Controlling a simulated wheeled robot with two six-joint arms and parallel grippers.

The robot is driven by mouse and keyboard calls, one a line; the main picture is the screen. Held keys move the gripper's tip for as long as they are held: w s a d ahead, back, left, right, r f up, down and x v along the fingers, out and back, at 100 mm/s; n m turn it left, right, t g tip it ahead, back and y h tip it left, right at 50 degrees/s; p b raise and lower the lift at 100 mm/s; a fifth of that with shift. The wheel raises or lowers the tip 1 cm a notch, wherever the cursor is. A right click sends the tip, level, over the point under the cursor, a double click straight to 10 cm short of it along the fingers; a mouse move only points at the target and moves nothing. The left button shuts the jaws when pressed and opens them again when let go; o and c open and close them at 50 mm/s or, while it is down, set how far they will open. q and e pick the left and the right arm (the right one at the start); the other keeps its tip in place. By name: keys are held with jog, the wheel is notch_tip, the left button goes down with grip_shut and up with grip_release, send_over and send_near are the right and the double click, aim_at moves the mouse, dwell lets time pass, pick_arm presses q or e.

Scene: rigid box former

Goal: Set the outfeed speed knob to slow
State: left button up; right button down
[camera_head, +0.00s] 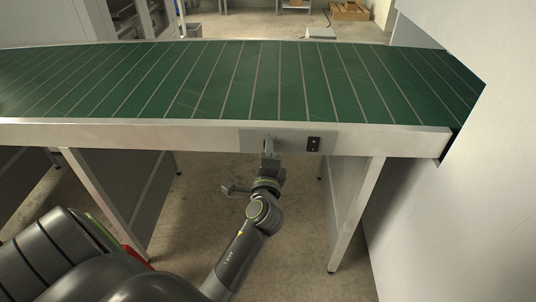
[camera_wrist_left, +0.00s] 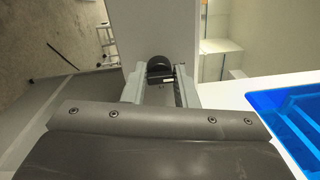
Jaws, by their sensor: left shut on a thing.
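The outfeed speed knob shows in the left wrist view as a small dark round knob (camera_wrist_left: 158,66) between the two grey fingers. My left gripper (camera_wrist_left: 160,82) is shut on it. In the head view my left gripper (camera_head: 269,152) reaches up to the grey control plate (camera_head: 292,135) on the conveyor's front rail. The knob is mostly hidden there by the fingers, and its setting cannot be read. My right gripper is not in view.
The green slatted conveyor belt (camera_head: 250,85) runs across above the rail and looks empty. A metal leg (camera_head: 355,210) stands right of my arm, and a pale wall (camera_head: 450,210) closes the right side.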

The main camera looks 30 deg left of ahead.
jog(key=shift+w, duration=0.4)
pick_arm(q)
jog(key=o, duration=1)
jog(key=shift+f, duration=0.1)
jog(key=shift+c, duration=0.2)
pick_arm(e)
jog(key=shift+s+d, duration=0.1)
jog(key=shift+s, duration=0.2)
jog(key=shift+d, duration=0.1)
